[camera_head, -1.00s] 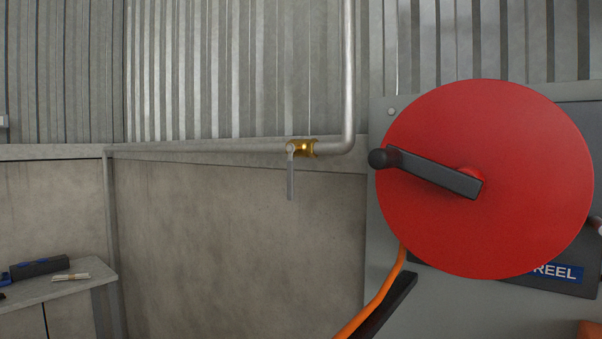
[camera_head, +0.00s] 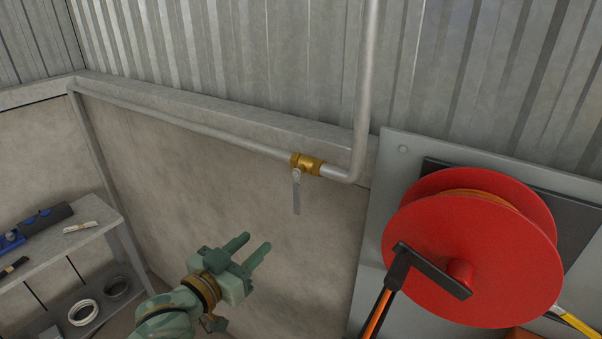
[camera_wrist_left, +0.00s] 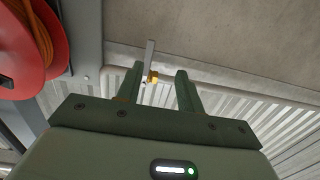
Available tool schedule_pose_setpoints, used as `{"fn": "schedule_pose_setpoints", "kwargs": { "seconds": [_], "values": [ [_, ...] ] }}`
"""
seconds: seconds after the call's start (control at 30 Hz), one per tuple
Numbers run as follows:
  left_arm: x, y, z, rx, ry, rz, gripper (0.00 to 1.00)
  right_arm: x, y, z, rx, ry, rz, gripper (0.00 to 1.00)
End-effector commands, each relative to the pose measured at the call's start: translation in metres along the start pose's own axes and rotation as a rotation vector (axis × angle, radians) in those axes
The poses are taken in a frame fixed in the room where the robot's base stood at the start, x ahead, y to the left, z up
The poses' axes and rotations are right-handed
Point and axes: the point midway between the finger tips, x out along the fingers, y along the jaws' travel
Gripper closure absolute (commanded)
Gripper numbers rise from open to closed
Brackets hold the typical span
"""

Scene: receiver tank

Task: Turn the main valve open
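The main valve (camera_head: 308,163) is a brass body on a grey pipe along the wall. Its grey lever handle (camera_head: 297,192) hangs down, across the pipe's run. My left gripper (camera_head: 254,245) is open and empty, below and to the left of the lever in the head view. In the left wrist view the lever (camera_wrist_left: 150,56) and brass body (camera_wrist_left: 152,77) appear beyond and between the two open fingers (camera_wrist_left: 158,82), apart from them. My right gripper is not in view.
A red hose reel (camera_head: 465,260) with a black crank stands on a grey panel at the right. A grey shelf (camera_head: 80,240) with tools and rolls is at the left. The wall between them is clear.

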Motion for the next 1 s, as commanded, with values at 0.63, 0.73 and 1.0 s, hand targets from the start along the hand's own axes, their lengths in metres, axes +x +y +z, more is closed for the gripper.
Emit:
{"fn": "schedule_pose_setpoints", "kwargs": {
  "seconds": [0.63,0.73,1.0],
  "values": [
    [0.106,0.016,-0.045,0.005,0.049,0.037,0.63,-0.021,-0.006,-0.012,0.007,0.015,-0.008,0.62],
    [0.127,0.017,-0.046,0.006,0.049,0.036,0.63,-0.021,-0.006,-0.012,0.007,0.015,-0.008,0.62],
    [0.156,0.018,-0.046,0.007,0.048,0.036,0.63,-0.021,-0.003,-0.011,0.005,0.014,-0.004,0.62]
  ]
}}
